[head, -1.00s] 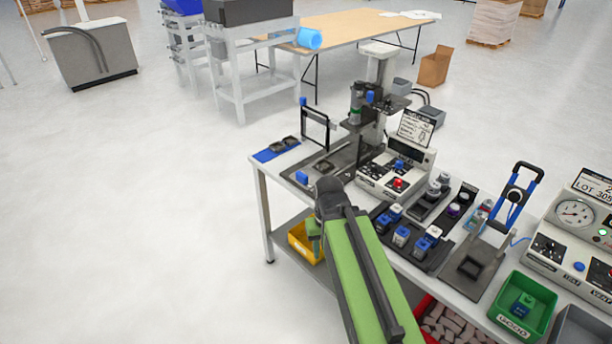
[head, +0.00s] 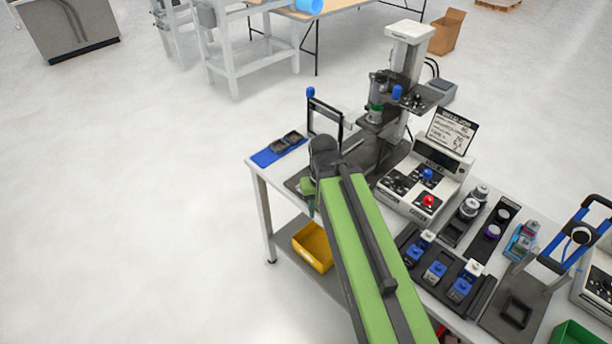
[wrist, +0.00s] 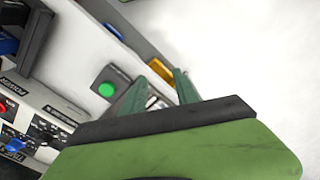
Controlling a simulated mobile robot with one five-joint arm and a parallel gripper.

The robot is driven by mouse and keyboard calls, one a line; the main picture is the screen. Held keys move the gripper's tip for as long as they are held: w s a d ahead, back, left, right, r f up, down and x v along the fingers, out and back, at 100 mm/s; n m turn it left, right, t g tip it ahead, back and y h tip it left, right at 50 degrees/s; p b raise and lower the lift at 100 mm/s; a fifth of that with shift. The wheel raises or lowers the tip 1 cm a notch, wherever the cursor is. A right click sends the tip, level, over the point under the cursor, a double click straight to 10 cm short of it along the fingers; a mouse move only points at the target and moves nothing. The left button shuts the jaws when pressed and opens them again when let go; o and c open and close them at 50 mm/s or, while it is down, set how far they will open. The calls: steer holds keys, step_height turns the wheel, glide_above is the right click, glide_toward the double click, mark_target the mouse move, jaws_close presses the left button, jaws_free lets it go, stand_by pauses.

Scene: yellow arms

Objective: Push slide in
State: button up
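The press station (head: 392,75) stands at the table's back, with a dark base plate (head: 366,152) under its head. The slide cannot be clearly made out; my arm covers the front of that plate in the head view. My gripper (head: 309,192) is low at the table's front left edge, mostly hidden behind my arm. In the wrist view, the two green fingers of my gripper (wrist: 162,76) stand apart with nothing seen held between them. A grey box with a round green button (wrist: 107,89) lies left of the fingers there.
A control box with a red knob (head: 427,201) stands right of the press. A black upright frame (head: 327,116) and blue mat (head: 276,153) are at the left. A tray of blue-and-white parts (head: 437,270) lies right of my arm. A yellow bin (head: 313,246) sits below. The floor left is clear.

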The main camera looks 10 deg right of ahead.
steer(key=shift+o, duration=0.7)
steer(key=shift+d+r, duration=0.1)
steer(key=shift+r, duration=0.15)
steer(key=w+r+n+p, duration=0.2)
steer(key=w+r+p, duration=0.2)
steer(key=w+r+n+p, duration=0.2)
steer(key=w+r+p, duration=0.1)
steer(key=w+p, duration=0.1)
steer(key=w+r+n+p, duration=0.2)
steer(key=w+r+p, duration=0.2)
steer(key=w, duration=0.1)
steer(key=shift+w+r, duration=0.3)
steer(key=shift+r, duration=0.05)
steer(key=shift+n, duration=0.3)
step_height(320, 180, down, 18)
steer(key=b, duration=1.8)
steer(key=shift+r, duration=0.1)
steer(key=shift+c, duration=0.3)
